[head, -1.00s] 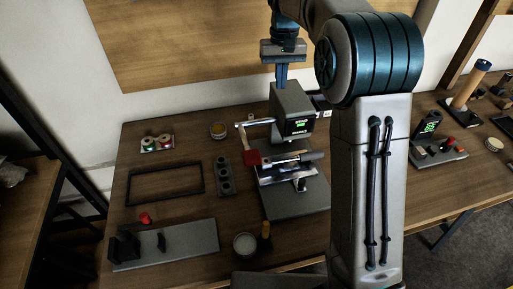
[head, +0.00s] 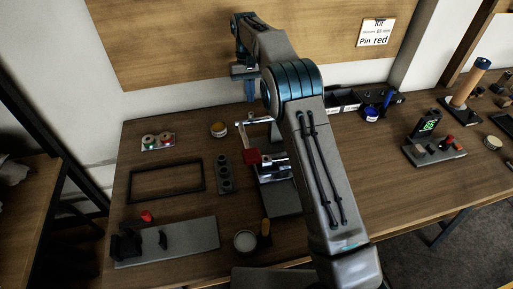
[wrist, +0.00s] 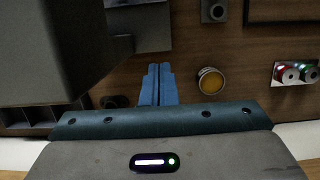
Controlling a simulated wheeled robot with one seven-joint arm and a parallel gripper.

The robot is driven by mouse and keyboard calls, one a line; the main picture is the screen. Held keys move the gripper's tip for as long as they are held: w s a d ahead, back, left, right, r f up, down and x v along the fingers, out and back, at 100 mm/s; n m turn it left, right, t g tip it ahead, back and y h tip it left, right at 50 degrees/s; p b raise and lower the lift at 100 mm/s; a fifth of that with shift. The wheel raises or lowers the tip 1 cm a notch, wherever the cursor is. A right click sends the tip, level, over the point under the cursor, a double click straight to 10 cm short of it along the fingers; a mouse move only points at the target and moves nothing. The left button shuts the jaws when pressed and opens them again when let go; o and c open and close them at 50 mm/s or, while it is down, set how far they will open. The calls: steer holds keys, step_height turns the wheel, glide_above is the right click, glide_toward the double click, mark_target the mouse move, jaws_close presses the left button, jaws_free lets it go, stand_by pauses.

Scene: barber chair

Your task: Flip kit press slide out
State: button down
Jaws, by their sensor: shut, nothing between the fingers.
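The press stands on the table behind my arm. In the head view its red block (head: 251,156), silver slide parts (head: 272,163) and grey base (head: 280,199) show, while its head with the display is hidden. In the wrist view a large grey body, apparently the press head (wrist: 50,50), fills the upper left. My gripper (head: 250,98) is behind the press lever and above the table's back part. Its blue fingers (wrist: 158,72) are together and empty, beside the grey body and apart from the cup. Whether the slide is fully in or out cannot be told.
A yellow-filled cup (wrist: 210,81) and a spool tray (wrist: 296,73) lie right of the fingers in the wrist view. A black frame (head: 167,180), holed grey block (head: 224,175) and long grey fixture (head: 185,243) are left of the press. Bins (head: 345,100) stand behind.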

steer(key=p+x, duration=0.2)
steer(key=x, duration=1.5)
steer(key=shift+s+p, duration=0.2)
steer(key=shift+p, duration=0.2)
steer(key=shift+s+d+f+p, duration=0.2)
steer(key=shift+s+p, duration=0.1)
steer(key=shift+s, duration=0.25)
steer(key=shift+s+d+f+p, duration=0.15)
steer(key=shift+s+p, duration=0.15)
steer(key=shift+s, duration=0.3)
steer(key=shift+s+d+p, duration=0.2)
steer(key=shift+s+p, duration=0.1)
steer(key=shift+s, duration=0.5)
steer(key=shift+d+f, duration=0.1)
